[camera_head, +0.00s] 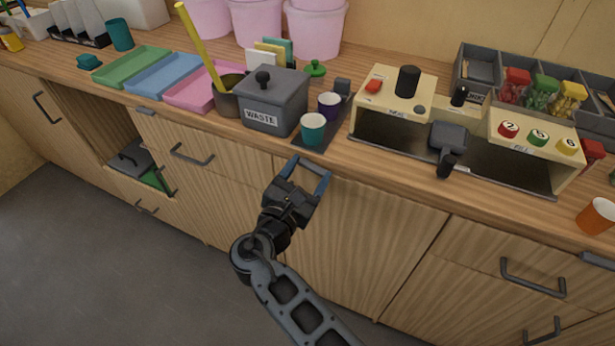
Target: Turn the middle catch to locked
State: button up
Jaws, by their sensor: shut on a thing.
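My gripper (308,169) is at the front edge of the counter, above the middle cupboard door. Its two blue-edged fingers reach up to the edge and are shut on the middle catch (310,163), a small dark grey piece mostly hidden between the fingertips. I cannot tell which way this catch is turned. A similar grey left catch (145,111) lies along the counter edge at the left. A grey right catch (598,260) lies along the edge at the far right.
A cream machine (393,100) stands to the right. The floor (130,270) is clear.

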jog(key=shift+w+a+f+m+b, duration=0.1)
jog(key=shift+a+f+m+b, duration=0.2)
jog(key=shift+m+b, duration=2.3)
jog(key=shift+w+a+f+m+b, duration=0.15)
jog(key=shift+f+m+b, duration=0.2)
jog(key=shift+m+b, duration=2.2)
jog(key=shift+a+f+m+b, duration=0.25)
jog(key=shift+f+m+b, duration=0.05)
jog(key=shift+m+b, duration=2.25)
jog(key=o, duration=1)
jog(key=shift+r, duration=0.1)
jog(key=shift+o, duration=0.2)
jog(key=v, duration=0.7)
jog(key=shift+s+a, duration=0.15)
jog(key=shift+s, duration=0.2)
